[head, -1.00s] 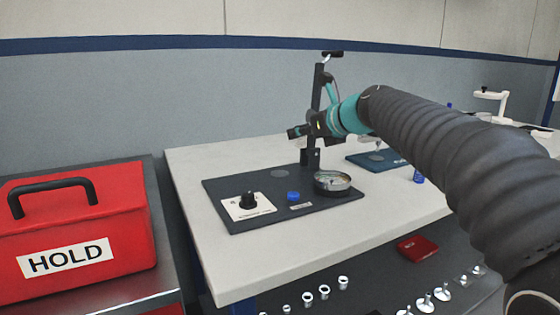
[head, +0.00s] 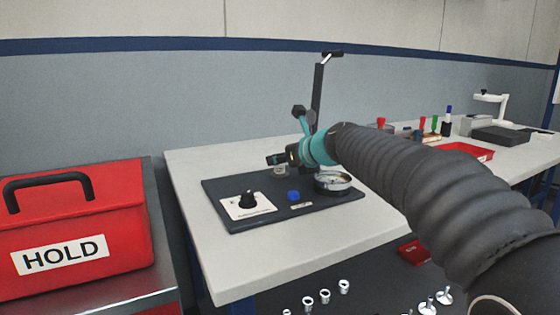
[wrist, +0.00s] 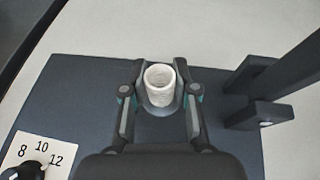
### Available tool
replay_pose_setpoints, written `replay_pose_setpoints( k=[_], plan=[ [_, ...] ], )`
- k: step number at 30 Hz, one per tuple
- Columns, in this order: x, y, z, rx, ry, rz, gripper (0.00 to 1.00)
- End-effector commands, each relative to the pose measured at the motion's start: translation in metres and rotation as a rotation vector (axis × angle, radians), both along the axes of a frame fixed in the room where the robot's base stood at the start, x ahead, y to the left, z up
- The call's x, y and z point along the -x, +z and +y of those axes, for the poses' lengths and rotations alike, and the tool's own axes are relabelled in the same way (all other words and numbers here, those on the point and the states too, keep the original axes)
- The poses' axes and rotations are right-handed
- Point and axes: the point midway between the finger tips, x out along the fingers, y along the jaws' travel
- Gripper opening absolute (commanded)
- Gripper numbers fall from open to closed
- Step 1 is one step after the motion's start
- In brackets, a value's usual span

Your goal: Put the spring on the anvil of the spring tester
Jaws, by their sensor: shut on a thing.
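In the head view the spring (head: 280,170) shows just below my gripper (head: 277,160), over the anvil's spot on the spring tester (head: 235,190).
A black knob (head: 247,199) and a blue button (head: 293,196) are in front. A red HOLD box (head: 75,230) is at left. A red tray (head: 467,151) lies farther right.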

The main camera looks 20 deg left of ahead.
Motion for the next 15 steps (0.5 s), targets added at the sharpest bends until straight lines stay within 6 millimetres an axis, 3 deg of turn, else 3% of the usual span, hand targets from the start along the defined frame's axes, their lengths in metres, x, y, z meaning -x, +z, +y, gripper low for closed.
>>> replay_pose_setpoints(
  k=[5, 6, 9, 15],
  plan=[
    [-0.0001, -0.0033, -0.0001, 0.0, 0.0, 0.0, 0.0],
    [-0.0001, -0.003, -0.0001, 0.0, 0.0, 0.0, 0.33],
    [-0.0001, -0.0027, -0.0001, 0.0, 0.0, 0.0, 0.54],
    [-0.0001, -0.0027, 0.0, 0.0, 0.0, 0.0, 0.54]
  ],
)
